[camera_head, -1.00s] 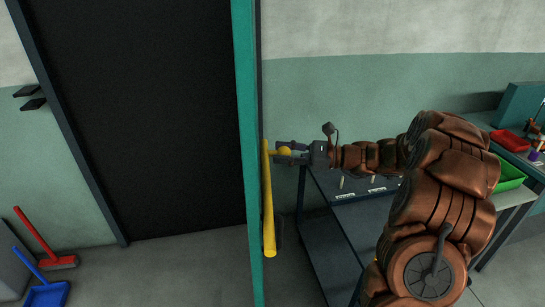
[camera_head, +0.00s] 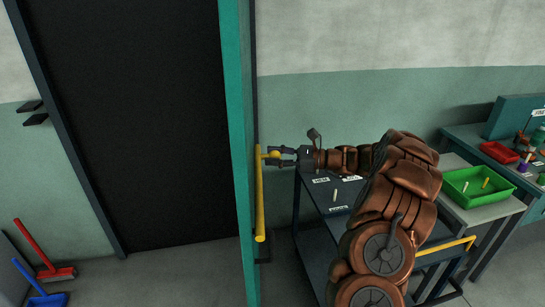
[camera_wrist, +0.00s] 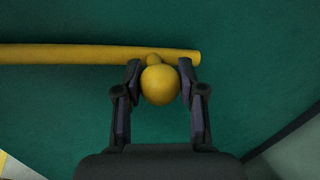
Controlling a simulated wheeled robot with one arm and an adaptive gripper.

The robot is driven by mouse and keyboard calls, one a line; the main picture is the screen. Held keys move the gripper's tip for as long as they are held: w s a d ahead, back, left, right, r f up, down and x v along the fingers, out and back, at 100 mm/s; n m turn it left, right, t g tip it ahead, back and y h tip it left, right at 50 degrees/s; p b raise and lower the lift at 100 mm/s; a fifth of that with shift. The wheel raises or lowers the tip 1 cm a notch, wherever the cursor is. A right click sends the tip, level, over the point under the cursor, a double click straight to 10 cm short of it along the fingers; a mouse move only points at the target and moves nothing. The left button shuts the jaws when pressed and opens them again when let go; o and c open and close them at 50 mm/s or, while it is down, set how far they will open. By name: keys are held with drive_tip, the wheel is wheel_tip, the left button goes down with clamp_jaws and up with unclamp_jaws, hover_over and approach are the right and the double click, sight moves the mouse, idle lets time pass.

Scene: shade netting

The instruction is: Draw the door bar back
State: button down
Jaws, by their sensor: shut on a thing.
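The yellow door bar (camera_head: 260,205) stands nearly upright along the edge of the teal door leaf (camera_head: 238,150), which is seen almost edge-on. A round yellow knob (camera_head: 275,154) sticks out near the bar's top end. My gripper (camera_head: 279,156) reaches in from the right with its fingers around the knob. In the wrist view my gripper (camera_wrist: 161,85) is shut on the knob (camera_wrist: 160,85), one finger on each side. The bar (camera_wrist: 90,54) runs left from the knob across the teal surface, and its right end lies just past the knob.
A dark cart (camera_head: 350,205) with labels and small pegs stands below my arm. A green tray (camera_head: 478,188) and a red tray (camera_head: 499,152) are on benches at the right. A dark opening (camera_head: 140,120) lies left of the door. A red broom (camera_head: 40,252) stands at the lower left.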

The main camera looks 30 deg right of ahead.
drive_tip(key=c, duration=1.1)
unclamp_jaws()
drive_tip(key=shift+w+d+r, duration=0.15)
drive_tip(key=shift+d, duration=0.05)
drive_tip(key=o, duration=0.4)
drive_tip(key=v, duration=1.2)
